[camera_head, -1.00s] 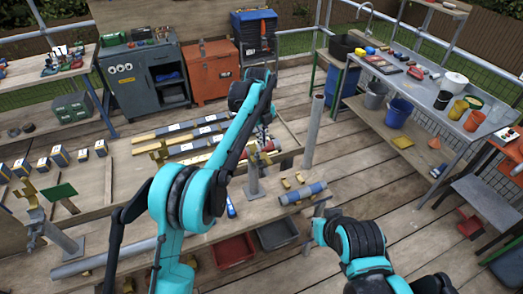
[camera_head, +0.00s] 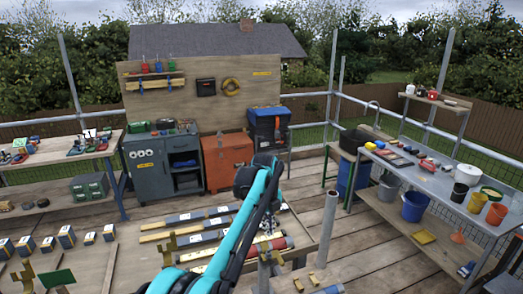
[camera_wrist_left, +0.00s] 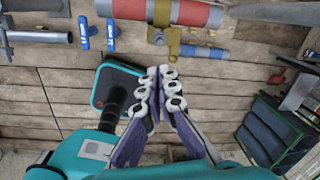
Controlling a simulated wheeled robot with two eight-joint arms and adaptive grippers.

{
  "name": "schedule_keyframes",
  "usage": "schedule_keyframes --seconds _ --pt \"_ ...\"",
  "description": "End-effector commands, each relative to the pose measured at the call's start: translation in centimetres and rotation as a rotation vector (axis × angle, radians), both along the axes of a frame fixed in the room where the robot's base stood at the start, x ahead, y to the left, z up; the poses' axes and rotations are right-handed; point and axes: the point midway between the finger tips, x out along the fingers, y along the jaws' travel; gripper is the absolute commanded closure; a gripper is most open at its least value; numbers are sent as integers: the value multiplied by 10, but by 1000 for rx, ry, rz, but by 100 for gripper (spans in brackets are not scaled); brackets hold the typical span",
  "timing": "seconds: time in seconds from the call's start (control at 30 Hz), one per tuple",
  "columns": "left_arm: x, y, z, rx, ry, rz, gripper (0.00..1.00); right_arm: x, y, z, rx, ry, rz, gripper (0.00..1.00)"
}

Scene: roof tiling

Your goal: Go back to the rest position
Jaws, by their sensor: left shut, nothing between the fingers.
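My left arm comes up from the bottom of the head view and reaches over the workbench. My left gripper (camera_wrist_left: 160,95) shows best in the left wrist view, its fingers together with nothing between them. In the head view it is small and partly hidden by the arm (camera_head: 262,222). My right gripper is not in view.
The workbench (camera_head: 100,265) carries several strips and small boxes (camera_head: 66,237). A grey cabinet (camera_head: 165,165) and an orange cabinet (camera_head: 228,160) stand behind it. A metal sink bench (camera_head: 440,185) stands at the right. The deck between is mostly clear.

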Motion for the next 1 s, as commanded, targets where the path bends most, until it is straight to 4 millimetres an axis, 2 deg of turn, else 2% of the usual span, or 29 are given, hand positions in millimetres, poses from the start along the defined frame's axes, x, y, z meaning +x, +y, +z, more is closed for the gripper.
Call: schedule_keyframes --seconds 0.03,0.17,0.27,0.47,0.67,0.8,0.9,1.0 --pt "-8 12 1 -8 -12 82 100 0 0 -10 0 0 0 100" --pt "-37 47 11 -49 -59 382 100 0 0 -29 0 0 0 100" --pt "-66 73 14 -94 -93 628 100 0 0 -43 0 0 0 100" --pt "-135 123 0 -217 -151 1109 100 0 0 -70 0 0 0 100" --pt "-213 164 -42 -382 -187 1577 100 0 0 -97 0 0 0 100" --pt "-267 187 -86 -524 -194 1888 100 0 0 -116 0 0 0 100" --pt "-299 199 -120 -626 -189 2079 100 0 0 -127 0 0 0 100" --pt "-321 207 -147 -712 -178 2223 100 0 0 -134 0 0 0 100"
